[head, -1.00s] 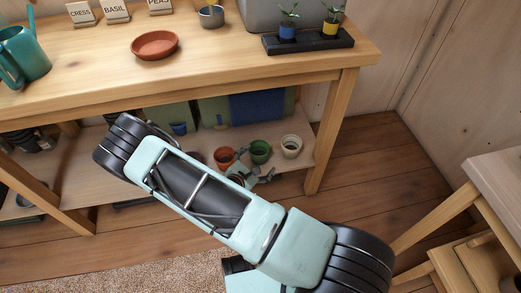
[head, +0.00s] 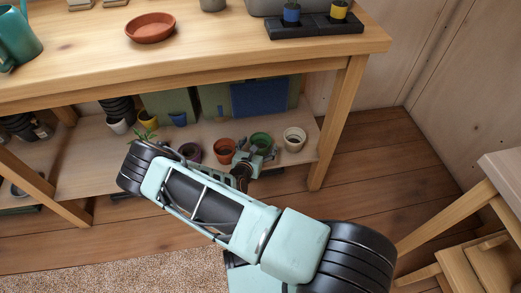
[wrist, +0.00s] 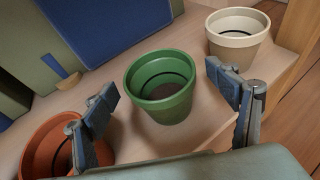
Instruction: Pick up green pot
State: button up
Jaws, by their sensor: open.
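The green pot (wrist: 161,88) stands upright and empty on the lower shelf, in the middle of the wrist view. In the head view the green pot (head: 262,140) is partly hidden behind my gripper (head: 256,156). My gripper (wrist: 168,102) is open in the wrist view, one finger to the left of the pot and one to the right. The fingers are nearer the camera than the pot; I see no contact with it.
A terracotta pot (wrist: 45,150) stands close on the left and a cream pot (wrist: 237,35) on the right. Behind is a blue panel (wrist: 105,32). The bench top (head: 200,65) overhangs the shelf (head: 90,178), and a bench leg (head: 338,125) stands at the right.

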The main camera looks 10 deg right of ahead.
aim_at(262, 140)
jog(key=shift+b+x, duration=0.3)
jog(key=shift+x, duration=1)
jog(key=c, duration=1.3)
jog(key=shift+o, duration=0.2)
jog(key=shift+r, duration=0.15)
